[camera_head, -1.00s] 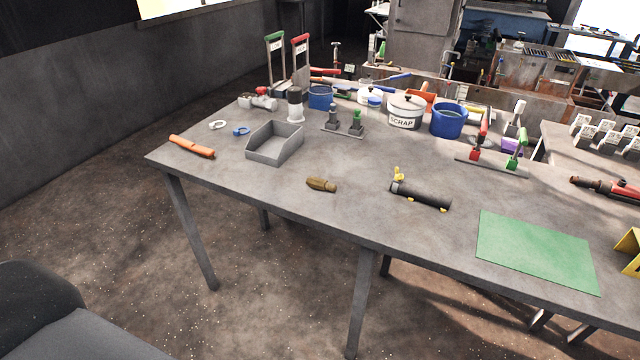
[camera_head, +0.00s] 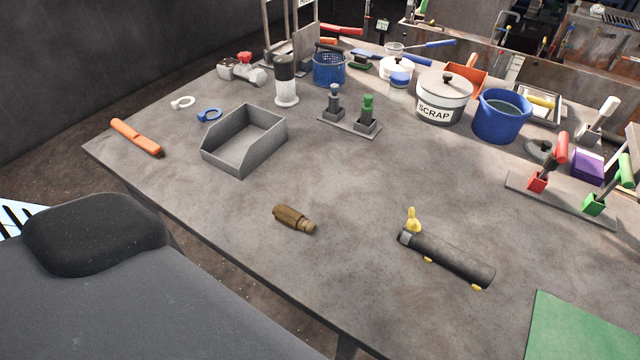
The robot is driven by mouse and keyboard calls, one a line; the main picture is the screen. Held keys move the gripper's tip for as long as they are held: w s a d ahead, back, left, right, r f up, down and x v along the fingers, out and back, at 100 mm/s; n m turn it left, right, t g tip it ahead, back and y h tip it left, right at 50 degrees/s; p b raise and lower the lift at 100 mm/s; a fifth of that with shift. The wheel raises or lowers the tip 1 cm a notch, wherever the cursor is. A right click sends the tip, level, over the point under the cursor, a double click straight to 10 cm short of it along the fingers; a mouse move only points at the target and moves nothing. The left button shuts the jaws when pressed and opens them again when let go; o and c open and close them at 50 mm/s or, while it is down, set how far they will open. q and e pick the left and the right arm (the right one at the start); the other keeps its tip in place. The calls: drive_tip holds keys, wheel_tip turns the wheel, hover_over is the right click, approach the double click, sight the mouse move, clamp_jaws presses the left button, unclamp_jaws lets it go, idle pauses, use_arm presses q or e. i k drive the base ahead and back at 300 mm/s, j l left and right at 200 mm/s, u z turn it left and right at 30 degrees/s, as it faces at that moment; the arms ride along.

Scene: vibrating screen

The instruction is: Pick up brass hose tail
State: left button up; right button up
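The brass hose tail (camera_head: 294,219) lies on its side on the grey table (camera_head: 350,180), near the table's front edge. It is a short brown-gold fitting with a thicker body at the left and a narrower ribbed end at the right. Nothing touches it. Neither of my grippers shows in the head view.
A grey open bin (camera_head: 244,140) stands behind and left of the fitting. A black cylinder with a yellow valve (camera_head: 446,255) lies to its right. An orange tool (camera_head: 136,137), a SCRAP pot (camera_head: 443,98), a blue bucket (camera_head: 500,116) and a green mat (camera_head: 580,330) are further off. The table around the fitting is clear.

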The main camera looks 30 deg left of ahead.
sight(295, 220)
drive_tip(key=j+u, duration=0.15)
drive_tip(key=u, duration=0.85)
